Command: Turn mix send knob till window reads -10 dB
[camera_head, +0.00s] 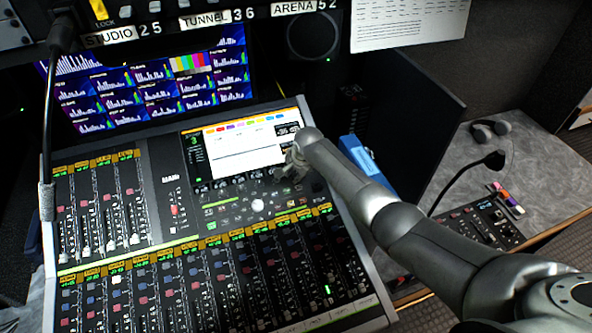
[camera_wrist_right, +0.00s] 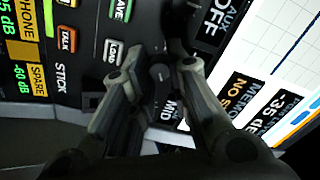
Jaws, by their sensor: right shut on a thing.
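The mixing console (camera_head: 160,160) fills the middle of the head view. My right gripper (camera_head: 294,164) is down at the console, just below the right end of its screen (camera_head: 240,142). In the right wrist view the gripper (camera_wrist_right: 158,70) is shut on a small dark knob (camera_wrist_right: 160,74), with one finger on each side. Lettering reading "MID" stands beside the knob. A dark readout window (camera_wrist_right: 266,100) on the screen's edge reads -35 dB. The window also shows small in the head view (camera_head: 287,130). My left gripper is not in view.
Rows of faders (camera_head: 200,285) spread below the gripper. A blue box (camera_head: 357,154) stands behind my right arm.

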